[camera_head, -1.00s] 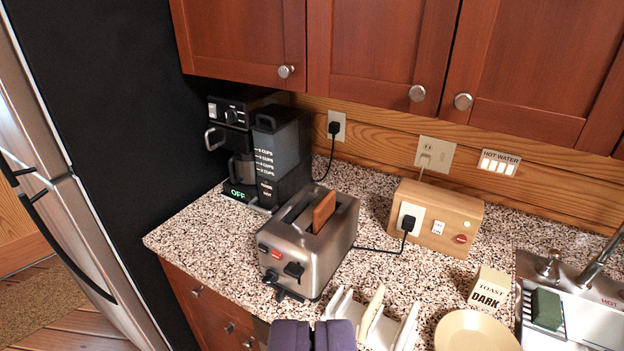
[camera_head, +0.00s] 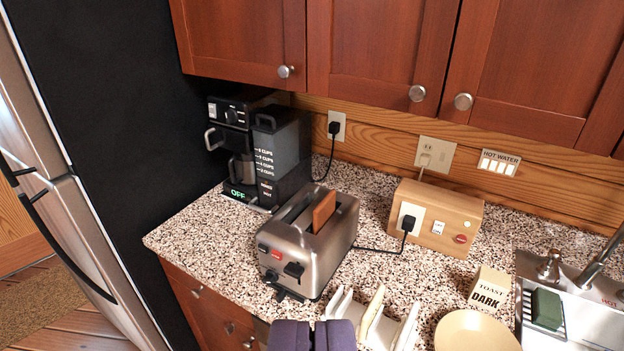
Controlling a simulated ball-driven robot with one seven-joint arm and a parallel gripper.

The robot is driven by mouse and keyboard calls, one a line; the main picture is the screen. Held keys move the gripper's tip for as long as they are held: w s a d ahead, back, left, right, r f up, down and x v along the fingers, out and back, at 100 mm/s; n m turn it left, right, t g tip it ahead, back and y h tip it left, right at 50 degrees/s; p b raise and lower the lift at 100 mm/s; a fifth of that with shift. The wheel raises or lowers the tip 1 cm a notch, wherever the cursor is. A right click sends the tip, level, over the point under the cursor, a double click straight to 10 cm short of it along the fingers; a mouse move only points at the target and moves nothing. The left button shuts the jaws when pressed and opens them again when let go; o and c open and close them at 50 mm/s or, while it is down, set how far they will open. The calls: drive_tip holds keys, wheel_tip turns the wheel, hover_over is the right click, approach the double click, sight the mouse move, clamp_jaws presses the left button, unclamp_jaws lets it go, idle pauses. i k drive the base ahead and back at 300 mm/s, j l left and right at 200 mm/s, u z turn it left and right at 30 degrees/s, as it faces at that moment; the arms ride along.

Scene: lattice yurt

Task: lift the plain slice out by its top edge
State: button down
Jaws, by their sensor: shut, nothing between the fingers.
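A pale, cream-coloured slice (camera_head: 373,309) stands on edge in a white rack (camera_head: 339,305) at the front of the counter, its top edge up. Its lower part is hidden. A brown slice (camera_head: 323,211) sticks up out of a slot in the steel toaster (camera_head: 325,258) behind the rack. I cannot tell from markings which slice is the plain one. My gripper (camera_head: 313,337) shows as two dark purple fingers at the bottom edge, closed together and empty. In the picture it is just left of the rack and below the toaster.
A wooden box (camera_head: 450,222) with a plugged-in cord stands right of the toaster. A coffee maker (camera_head: 262,150) is behind left. A tan plate (camera_head: 478,330), a "TOAST DARK" card (camera_head: 488,288) and the sink (camera_head: 590,325) lie right. Cabinets (camera_head: 380,50) hang above.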

sight(325, 209)
drive_tip(key=i+j+z, duration=0.35)
drive_tip(key=i+j, duration=0.3)
drive_tip(key=i+j+z, duration=0.15)
drive_tip(key=i, duration=0.35)
drive_tip(key=i+j+z, duration=0.1)
drive_tip(key=i+j, duration=0.3)
drive_tip(key=i, duration=0.05)
